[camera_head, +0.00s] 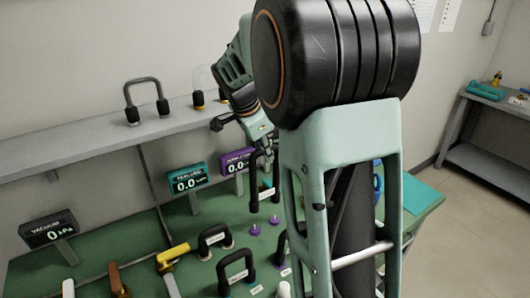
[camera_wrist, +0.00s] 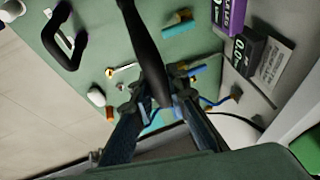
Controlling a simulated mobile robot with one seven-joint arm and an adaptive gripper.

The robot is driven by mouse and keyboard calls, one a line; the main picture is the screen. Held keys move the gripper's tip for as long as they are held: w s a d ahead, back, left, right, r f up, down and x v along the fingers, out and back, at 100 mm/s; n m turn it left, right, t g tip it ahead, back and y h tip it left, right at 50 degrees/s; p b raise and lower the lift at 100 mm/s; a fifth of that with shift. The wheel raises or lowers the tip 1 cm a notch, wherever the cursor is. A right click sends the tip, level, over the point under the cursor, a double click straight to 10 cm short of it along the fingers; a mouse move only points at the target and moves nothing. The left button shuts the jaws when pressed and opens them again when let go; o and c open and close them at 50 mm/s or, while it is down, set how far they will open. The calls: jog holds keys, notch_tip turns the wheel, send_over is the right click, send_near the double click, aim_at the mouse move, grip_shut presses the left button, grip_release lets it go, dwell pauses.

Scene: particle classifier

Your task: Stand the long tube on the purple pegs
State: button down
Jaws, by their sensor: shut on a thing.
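My gripper (camera_wrist: 160,102) is shut on a long black tube (camera_wrist: 146,50), which runs up between the fingers in the wrist view. In the head view my gripper (camera_head: 264,150) is above the green bench, with a dark tube (camera_head: 254,195) just beneath it; my arm hides part of this area. Two purple pegs (camera_head: 255,230) (camera_head: 274,218) stand bare on the bench, below and near the held tube. A purple display (camera_head: 238,160) stands behind them.
Other black bent tubes (camera_head: 214,240) (camera_head: 236,266) stand on the green bench (camera_head: 120,245) in front. A teal display (camera_head: 187,178) and a vacuum display (camera_head: 48,231) stand at the back. A grey shelf (camera_head: 70,152) carries a U-shaped tube (camera_head: 145,98).

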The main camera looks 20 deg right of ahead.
jog(key=shift+f+b, duration=2.35)
jog(key=shift+f, duration=0.45)
jog(key=shift+b, duration=0.65)
jog(key=shift+f, duration=0.15)
jog(key=shift+f+b, duration=0.35)
jog(key=shift+b, duration=0.15)
jog(key=shift+f+b, duration=1.2)
jog(key=shift+f, duration=0.05)
jog(key=c, duration=1.8)
grip_release()
jog(key=v, duration=1.2)
jog(key=shift+a, duration=0.1)
